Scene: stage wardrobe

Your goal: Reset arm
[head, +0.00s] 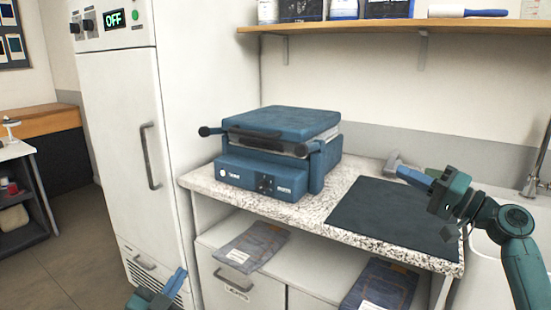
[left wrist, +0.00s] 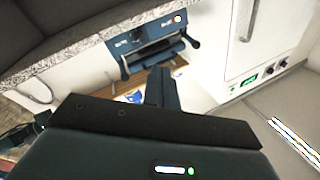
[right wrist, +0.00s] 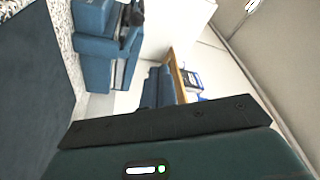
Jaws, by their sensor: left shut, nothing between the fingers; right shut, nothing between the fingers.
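My left gripper (head: 180,274) is low at the bottom of the head view, in front of the white cabinet and below the counter. Its fingers (left wrist: 162,88) are together and empty in the left wrist view. My right gripper (head: 402,172) is over the right part of the counter, by the back edge of the dark mat. Its fingers (right wrist: 158,85) are together with nothing between them. A small grey piece (head: 392,160) shows at its fingertips on the counter's back side; I cannot tell whether they touch.
A blue press (head: 282,120) stands on the speckled counter (head: 340,190), left of the dark mat (head: 385,215). A tall white cabinet (head: 112,120) reading OFF is at left. A sink (head: 500,265) is at right. A shelf (head: 460,24) runs above. Folded cloths (head: 252,245) lie below the counter.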

